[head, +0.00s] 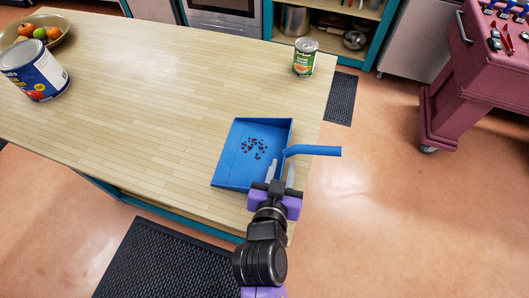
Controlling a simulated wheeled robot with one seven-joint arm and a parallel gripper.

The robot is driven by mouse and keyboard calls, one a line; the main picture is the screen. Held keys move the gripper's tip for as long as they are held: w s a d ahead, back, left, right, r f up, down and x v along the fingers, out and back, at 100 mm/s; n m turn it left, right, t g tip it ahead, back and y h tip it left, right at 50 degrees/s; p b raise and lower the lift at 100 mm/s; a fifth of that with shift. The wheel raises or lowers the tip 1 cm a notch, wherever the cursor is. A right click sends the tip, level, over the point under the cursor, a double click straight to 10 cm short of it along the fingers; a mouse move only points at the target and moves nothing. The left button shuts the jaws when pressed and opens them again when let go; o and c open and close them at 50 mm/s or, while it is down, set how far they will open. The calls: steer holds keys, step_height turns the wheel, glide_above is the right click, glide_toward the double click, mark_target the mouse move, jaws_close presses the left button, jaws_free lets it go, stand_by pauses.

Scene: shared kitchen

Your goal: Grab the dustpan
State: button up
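The blue dustpan (228,163) lies on the wooden island top near its right edge. Small dark crumbs (254,148) lie in its pan. Its blue handle (318,150) points right and sticks out past the table edge over the floor. My gripper (281,168) is at the dustpan's near right corner, just below the base of the handle in the picture. Its two light fingers are apart, with a gap between them and nothing seen in it. I cannot tell whether a finger touches the dustpan.
A green-labelled can (304,58) stands at the far right of the island top (170,90). A large blue can (35,72) and a fruit bowl (62,24) are at the left. A maroon tool cart (480,75) stands right. Floor right of the island is clear.

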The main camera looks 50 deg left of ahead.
jaws_close()
steer(key=shift+r, duration=0.1)
stand_by(1.1)
